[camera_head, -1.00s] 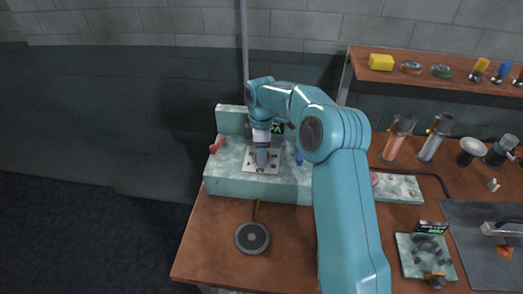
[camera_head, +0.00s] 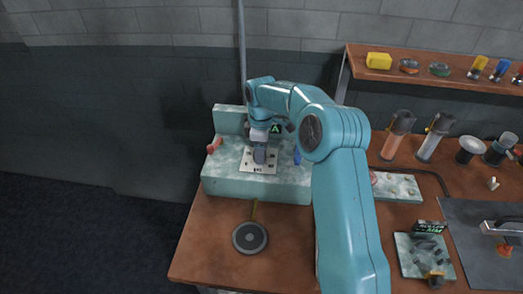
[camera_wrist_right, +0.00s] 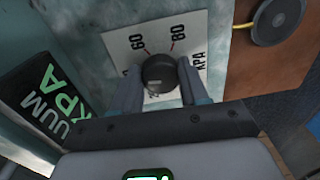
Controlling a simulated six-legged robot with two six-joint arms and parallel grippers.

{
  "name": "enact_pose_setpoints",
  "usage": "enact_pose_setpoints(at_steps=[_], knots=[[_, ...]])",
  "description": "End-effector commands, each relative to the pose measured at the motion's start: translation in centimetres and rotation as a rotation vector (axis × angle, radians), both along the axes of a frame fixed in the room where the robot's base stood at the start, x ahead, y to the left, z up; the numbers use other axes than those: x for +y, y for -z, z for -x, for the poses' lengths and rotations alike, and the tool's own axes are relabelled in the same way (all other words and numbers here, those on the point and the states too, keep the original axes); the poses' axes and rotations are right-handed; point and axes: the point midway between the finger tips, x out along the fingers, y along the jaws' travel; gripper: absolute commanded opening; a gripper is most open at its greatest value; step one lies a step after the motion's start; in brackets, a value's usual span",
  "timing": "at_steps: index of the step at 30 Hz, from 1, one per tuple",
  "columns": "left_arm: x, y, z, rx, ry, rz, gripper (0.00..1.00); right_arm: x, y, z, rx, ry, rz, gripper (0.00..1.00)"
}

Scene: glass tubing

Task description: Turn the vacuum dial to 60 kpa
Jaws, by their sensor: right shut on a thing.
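The vacuum dial is a round black knob (camera_wrist_right: 159,73) on a white scale plate (camera_wrist_right: 140,42) in the right wrist view. The plate shows 60, 80 and KPA, with short tick lines beside the numbers. My right gripper (camera_wrist_right: 160,82) has one finger on each side of the knob and is shut on it. In the head view, my right gripper (camera_head: 260,155) reaches down onto the white plate (camera_head: 247,163), and the knob is hidden behind it. I cannot read where the dial points. My left gripper is not in view.
The plate sits on a pale mottled block (camera_head: 225,185) at the bench's left end. A red lever (camera_head: 214,146) and a blue part (camera_head: 297,156) flank it. A dark display (camera_wrist_right: 50,100) with green lettering stands close by. A round grey disc (camera_head: 249,237) lies in front.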

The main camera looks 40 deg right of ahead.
Motion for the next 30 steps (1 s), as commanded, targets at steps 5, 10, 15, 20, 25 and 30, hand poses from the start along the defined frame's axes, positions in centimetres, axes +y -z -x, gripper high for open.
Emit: enact_pose_setpoints(at_steps=[5, 10, 15, 20, 25, 30], knots=[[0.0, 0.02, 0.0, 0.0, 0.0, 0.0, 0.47, 0.2, -0.33, -0.29, -0.012, 0.155, -0.003, 0.14], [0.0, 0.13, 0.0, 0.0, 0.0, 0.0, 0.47, 0.19, -0.38, -0.31, -0.014, 0.319, -0.002, 0.14], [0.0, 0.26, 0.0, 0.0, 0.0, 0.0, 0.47, 0.17, -0.45, -0.35, -0.016, 0.476, -0.002, 0.14], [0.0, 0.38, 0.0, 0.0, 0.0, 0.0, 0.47, 0.15, -0.51, -0.37, -0.018, 0.609, -0.002, 0.14], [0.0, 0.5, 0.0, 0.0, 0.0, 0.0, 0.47, 0.15, -0.56, -0.39, -0.019, 0.724, -0.003, 0.14], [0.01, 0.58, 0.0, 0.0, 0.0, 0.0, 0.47, 0.15, -0.6, -0.39, -0.02, 0.804, -0.003, 0.14]])
